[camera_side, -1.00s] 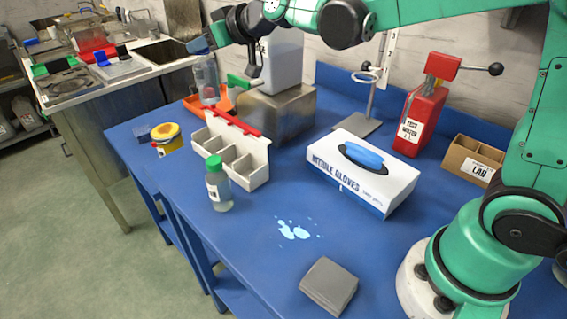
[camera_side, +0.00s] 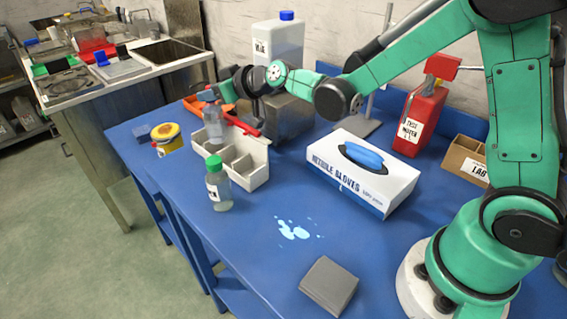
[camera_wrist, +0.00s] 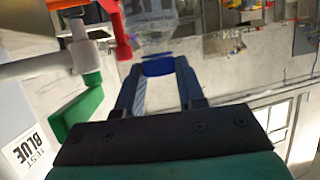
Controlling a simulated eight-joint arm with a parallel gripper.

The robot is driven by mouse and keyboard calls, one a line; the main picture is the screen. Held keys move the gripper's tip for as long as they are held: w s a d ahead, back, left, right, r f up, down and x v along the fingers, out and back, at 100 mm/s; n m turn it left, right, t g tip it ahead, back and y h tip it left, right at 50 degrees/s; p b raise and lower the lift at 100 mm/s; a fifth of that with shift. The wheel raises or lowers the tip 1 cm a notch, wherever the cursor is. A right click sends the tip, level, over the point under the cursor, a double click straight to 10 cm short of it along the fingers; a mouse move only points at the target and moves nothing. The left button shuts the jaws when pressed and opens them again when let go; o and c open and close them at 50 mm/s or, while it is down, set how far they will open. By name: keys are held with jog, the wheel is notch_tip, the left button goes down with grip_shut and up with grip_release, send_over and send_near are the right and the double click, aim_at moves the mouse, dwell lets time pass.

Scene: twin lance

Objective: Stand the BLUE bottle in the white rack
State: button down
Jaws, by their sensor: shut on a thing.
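My gripper (camera_side: 211,95) is shut on the blue-capped clear bottle (camera_side: 215,127). The blue cap (camera_wrist: 158,67) is between the two fingers in the wrist view, with the clear body beyond it. In the side view the bottle hangs about upright at the far-left end of the white rack (camera_side: 257,181). Its lower part overlaps the end compartment; I cannot tell whether its base touches the rack floor. The other compartments in view look empty. A green-capped bottle (camera_side: 218,184) stands on the table against the rack's front side.
A large jug (camera_side: 279,50) with a blue cap stands on a metal block behind my arm; its label (camera_wrist: 29,152) reads TEST BLUE. A glove box (camera_side: 372,185) is to the right. A light-blue spill (camera_side: 294,230) marks the front table.

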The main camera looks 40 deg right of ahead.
aim_at(220, 113)
jog(key=shift+f, duration=2.35)
jog(key=shift+c, duration=2.3)
grip_release()
jog(key=shift+v, duration=2.8)
jog(key=shift+r, duration=0.1)
